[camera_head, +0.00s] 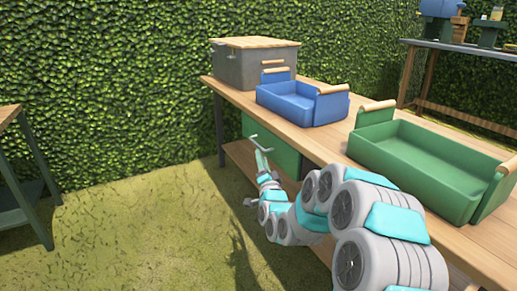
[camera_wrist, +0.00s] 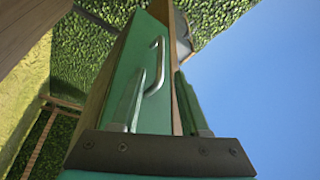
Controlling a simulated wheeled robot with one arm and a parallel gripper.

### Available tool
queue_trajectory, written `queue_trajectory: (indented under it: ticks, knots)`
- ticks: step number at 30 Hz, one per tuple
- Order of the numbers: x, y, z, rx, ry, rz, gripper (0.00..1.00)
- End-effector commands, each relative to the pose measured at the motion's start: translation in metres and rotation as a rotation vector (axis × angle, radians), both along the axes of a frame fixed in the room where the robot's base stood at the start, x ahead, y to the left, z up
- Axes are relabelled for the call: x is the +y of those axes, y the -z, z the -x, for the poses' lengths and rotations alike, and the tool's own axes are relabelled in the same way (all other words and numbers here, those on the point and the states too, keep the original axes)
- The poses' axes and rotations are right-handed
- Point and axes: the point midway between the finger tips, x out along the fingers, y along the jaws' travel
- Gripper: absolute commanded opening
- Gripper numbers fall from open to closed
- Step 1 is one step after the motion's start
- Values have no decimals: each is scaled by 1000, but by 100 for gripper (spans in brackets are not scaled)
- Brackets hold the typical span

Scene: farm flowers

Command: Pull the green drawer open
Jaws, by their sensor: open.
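The green drawer (camera_head: 286,158) sits under the wooden tabletop, and its front faces the grass. It looks shut, though my arm hides part of it. In the wrist view, the drawer front (camera_wrist: 125,62) carries a bent metal handle (camera_wrist: 158,70). The handle (camera_head: 255,139) also shows in the head view, just beyond my fingertips. My gripper (camera_head: 262,157) is open close to the drawer front. In the wrist view, the handle appears between the two fingers of my gripper (camera_wrist: 160,78). I cannot tell whether either finger touches it.
On the table (camera_head: 330,145) stand a blue tray (camera_head: 318,110), a green tray (camera_head: 415,172) and a grey box (camera_head: 257,68) with a wooden lid. A hedge (camera_head: 110,80) stands behind. The grass (camera_head: 140,235) in front of the drawer is clear. Another table (camera_head: 22,170) stands left.

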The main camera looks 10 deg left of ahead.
Motion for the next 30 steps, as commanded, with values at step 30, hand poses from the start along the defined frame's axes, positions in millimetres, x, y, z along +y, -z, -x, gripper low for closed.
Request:
queue_trajectory:
  ticks: [30]
  knots:
    - [20, -16, -71, 4, -1, 2, 45]
